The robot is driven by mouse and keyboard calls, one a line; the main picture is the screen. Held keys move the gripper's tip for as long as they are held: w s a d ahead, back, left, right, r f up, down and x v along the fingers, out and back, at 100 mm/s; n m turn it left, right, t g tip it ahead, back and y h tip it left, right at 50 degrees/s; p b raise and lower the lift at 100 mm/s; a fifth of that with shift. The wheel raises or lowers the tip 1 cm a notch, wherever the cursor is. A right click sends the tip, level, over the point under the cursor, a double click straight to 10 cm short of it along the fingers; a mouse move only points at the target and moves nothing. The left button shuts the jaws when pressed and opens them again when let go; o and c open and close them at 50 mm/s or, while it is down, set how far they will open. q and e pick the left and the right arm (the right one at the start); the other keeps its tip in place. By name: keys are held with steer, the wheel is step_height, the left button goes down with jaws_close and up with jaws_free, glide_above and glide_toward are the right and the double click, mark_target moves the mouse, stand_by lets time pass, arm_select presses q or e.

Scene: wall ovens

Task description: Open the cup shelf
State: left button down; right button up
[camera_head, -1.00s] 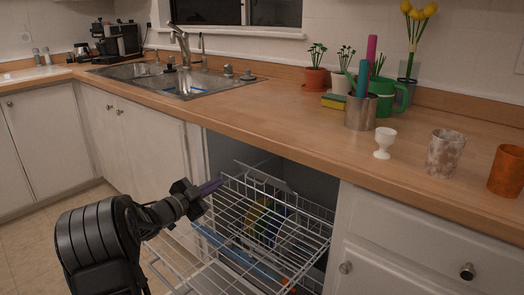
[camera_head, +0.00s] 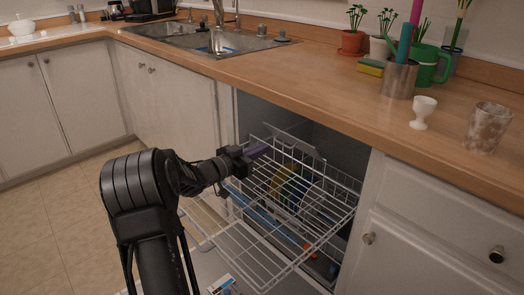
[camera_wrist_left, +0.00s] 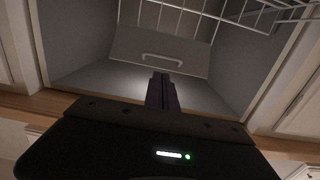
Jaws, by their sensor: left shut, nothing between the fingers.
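The cup shelf seems to be the white wire rack (camera_head: 335,210) in the open dishwasher bay under the counter. It stands partly out of the bay, above a blue-edged lower part with dishes in it. My left gripper (camera_head: 261,151) is at the rack's back left corner, with its purple-grey fingers shut and empty. I cannot tell whether the fingers touch the wires. In the left wrist view the shut fingers (camera_wrist_left: 162,92) point toward a grey panel with a handle (camera_wrist_left: 162,60); wires show above it. My right gripper is not in view.
The counter edge (camera_head: 330,117) runs just above the bay. Cabinet doors (camera_head: 170,100) stand left of it and a knobbed cabinet (camera_head: 430,245) right. A white egg cup (camera_head: 423,112) and a metal can (camera_head: 398,78) stand on the counter. Open floor (camera_head: 60,220) lies left.

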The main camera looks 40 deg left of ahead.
mark_target(289, 137)
arm_select(q)
steer(key=w, duration=0.2)
steer(key=w+b, duration=0.1)
steer(key=w, duration=0.5)
steer(key=shift+d+f, duration=0.15)
steer(key=shift+d, duration=0.2)
steer(key=shift+s, duration=0.1)
steer(key=shift+b, duration=0.3)
